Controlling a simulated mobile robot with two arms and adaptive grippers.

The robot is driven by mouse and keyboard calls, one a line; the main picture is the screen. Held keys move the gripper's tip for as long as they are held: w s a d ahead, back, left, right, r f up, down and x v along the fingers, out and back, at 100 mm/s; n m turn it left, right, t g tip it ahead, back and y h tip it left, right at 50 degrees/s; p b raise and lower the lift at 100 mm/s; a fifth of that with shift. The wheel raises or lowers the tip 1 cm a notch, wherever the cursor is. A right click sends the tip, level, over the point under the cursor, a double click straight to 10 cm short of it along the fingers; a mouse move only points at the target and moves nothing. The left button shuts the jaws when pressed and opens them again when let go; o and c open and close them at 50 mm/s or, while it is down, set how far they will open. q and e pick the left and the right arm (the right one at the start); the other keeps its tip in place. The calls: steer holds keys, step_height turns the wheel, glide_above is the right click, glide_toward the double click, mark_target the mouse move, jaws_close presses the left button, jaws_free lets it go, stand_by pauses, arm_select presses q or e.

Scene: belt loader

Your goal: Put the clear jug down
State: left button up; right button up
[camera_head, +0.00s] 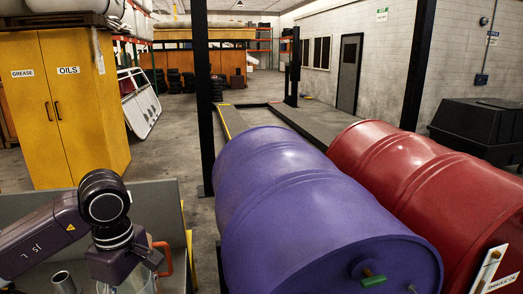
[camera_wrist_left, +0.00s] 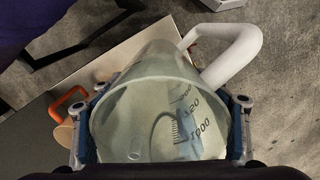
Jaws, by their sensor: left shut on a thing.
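The clear jug (camera_wrist_left: 150,105) fills the middle of the left wrist view, with its wide opening towards the camera and dark measuring marks on its wall. A thick white curved handle (camera_wrist_left: 240,52) shows at its upper right. My left gripper (camera_wrist_left: 160,118) is shut on the jug, with one finger on each side of it. In the head view, my left gripper (camera_head: 128,262) is at the lower left over a grey surface (camera_head: 163,203), and the jug is mostly hidden below it. I cannot tell whether the jug touches the surface. My right gripper is not in view.
An orange handle (camera_head: 165,258) shows close beside the jug; it also shows in the left wrist view (camera_wrist_left: 66,104). A small metal cylinder (camera_head: 62,280) stands to the left. A purple drum (camera_head: 300,200) and a red drum (camera_head: 430,185) lie on the right.

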arm_select(q)
steer(key=s+d+f+m, duration=0.2)
steer(key=s+m, duration=0.3)
steer(key=m, duration=0.3)
steer(key=s+d+f+m, duration=0.2)
steer(key=s+d+m, duration=0.2)
steer(key=m, duration=0.3)
steer(key=shift+s+f+m, duration=0.35)
steer(key=shift+s+m, duration=0.05)
steer(key=shift+s, duration=0.1)
steer(key=shift+d, duration=0.1)
